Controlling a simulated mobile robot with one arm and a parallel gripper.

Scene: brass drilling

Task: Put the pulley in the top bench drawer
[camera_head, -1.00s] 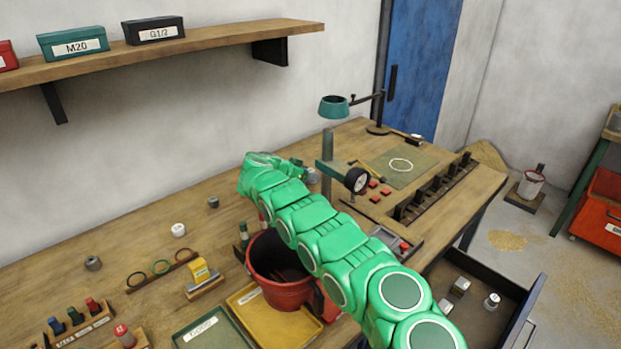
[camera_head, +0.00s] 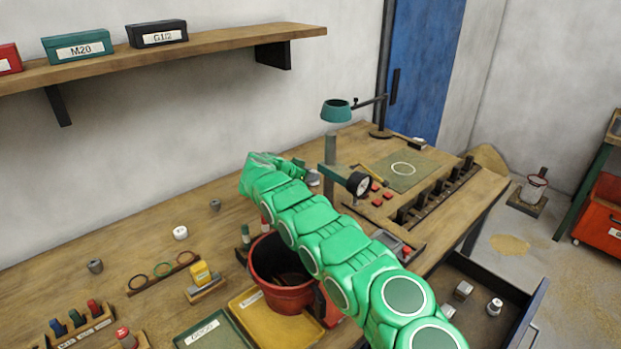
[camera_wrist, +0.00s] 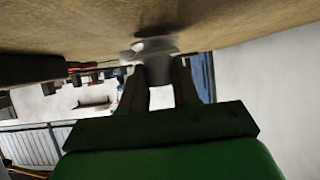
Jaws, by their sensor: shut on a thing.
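In the wrist view my gripper (camera_wrist: 160,85) is shut on a grey, round, flanged piece, which looks like the pulley (camera_wrist: 155,48). The piece sits between the fingertips, close to the wooden bench surface; I cannot tell whether it touches it. In the head view my green arm reaches over the bench, and its wrist hides most of the gripper. A small grey piece (camera_head: 313,178) shows beside the wrist; I cannot tell if it is the held one. An open bench drawer (camera_head: 528,312) at the lower right holds several small metal parts.
A drill press (camera_head: 330,170) and a green mat (camera_head: 405,168) stand behind my arm. A red bucket (camera_head: 283,296), a yellow tray (camera_head: 250,312) and a green tray (camera_head: 222,335) lie below it. Small parts and racks cover the left bench.

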